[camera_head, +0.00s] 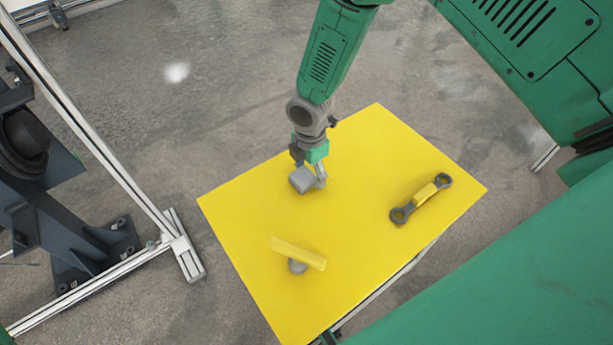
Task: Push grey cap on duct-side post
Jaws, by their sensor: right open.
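My right gripper (311,180) hangs over the upper part of the yellow table top and is open. A small light grey block (300,181), which looks like the grey cap, is at its fingertips. I cannot tell whether the fingers touch it or whether it rests on the table. The finger on the right shows beside the block; the other is partly hidden. My left gripper is not in view. I cannot pick out the duct-side post in this view.
The yellow table (350,150) also bears a yellow bar (298,253) over a grey round piece (297,267), and a dark link with two rings (402,215) and a yellow middle. An aluminium frame (188,261) with dark machine parts (92,262) stands at left. Table space between these items is clear.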

